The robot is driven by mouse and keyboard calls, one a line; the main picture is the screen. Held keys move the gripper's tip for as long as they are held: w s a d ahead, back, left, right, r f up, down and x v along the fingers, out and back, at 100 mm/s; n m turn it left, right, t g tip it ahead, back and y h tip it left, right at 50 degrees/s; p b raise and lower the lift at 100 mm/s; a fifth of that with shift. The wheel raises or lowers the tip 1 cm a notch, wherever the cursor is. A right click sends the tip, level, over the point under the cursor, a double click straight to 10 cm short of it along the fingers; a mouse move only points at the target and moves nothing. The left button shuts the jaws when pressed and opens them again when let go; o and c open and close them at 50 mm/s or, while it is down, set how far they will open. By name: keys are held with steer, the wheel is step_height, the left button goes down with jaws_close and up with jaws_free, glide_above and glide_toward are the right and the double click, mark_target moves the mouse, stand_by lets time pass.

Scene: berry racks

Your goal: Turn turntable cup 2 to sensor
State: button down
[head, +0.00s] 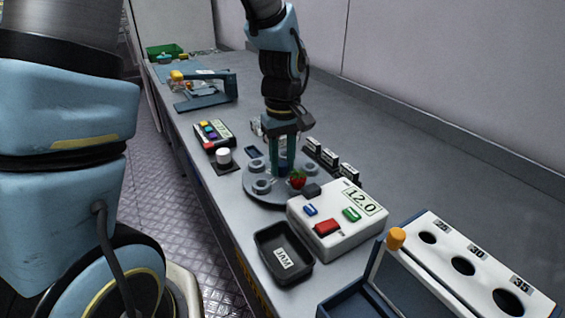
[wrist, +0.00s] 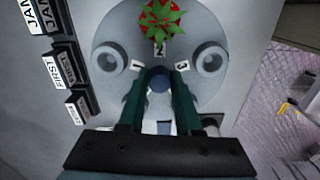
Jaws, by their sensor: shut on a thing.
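The grey round turntable (head: 257,200) sits on the bench; the wrist view shows its top (wrist: 120,35) with cups and number tags. A red strawberry with green leaves (head: 297,180) sits at the cup by tag 2, at the top of the wrist view (wrist: 160,20); it hides that cup. Empty cups (wrist: 108,60) stand to either side, by tags 1 and 3. My gripper (wrist: 158,83) points down, its green fingers shut on the blue central knob (wrist: 158,77). In the head view, the strawberry is beside a small dark block (head: 312,190) at the white box; I cannot tell whether that is the sensor.
The white box (head: 350,240) has coloured buttons and a display reading 12.0. A black JAM tray (head: 283,262) is in front. Labelled black holders (head: 330,158) stand behind the turntable. A white cylinder (head: 223,155) and button panel (head: 213,135) are left. A holed rack (head: 462,265) is near right.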

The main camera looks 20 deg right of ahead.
steer(key=shift+w, duration=0.1)
stand_by(0.3)
steer(key=c, duration=0.6)
jaws_free()
step_height(320, 180, up, 11)
steer(key=b, duration=0.1)
step_height(320, 180, up, 11)
steer(key=p, duration=0.9)
glide_above(282, 164)
stand_by(0.4)
steer(key=shift+f, duration=0.1)
